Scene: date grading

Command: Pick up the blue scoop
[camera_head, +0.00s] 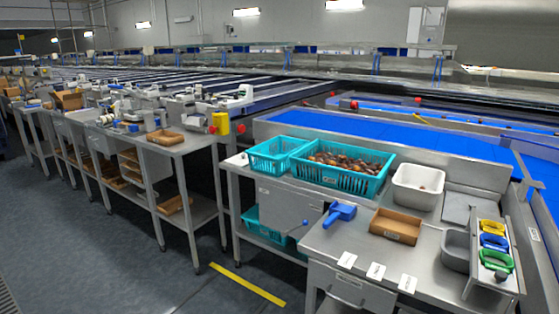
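The blue scoop (340,214) lies on the metal workbench, near its front left edge and left of the brown cardboard box. Its broad end is to the upper right and a short part points down left. Nothing covers it. Neither of my grippers shows in the head view.
A brown cardboard box (396,226) stands right of the scoop. Behind are a teal crate (341,180) of dates, an empty-looking teal basket (273,155) and a white bin (418,187). White labels lie in front. A rack (496,250) holds coloured-handled items at right. Open floor lies left.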

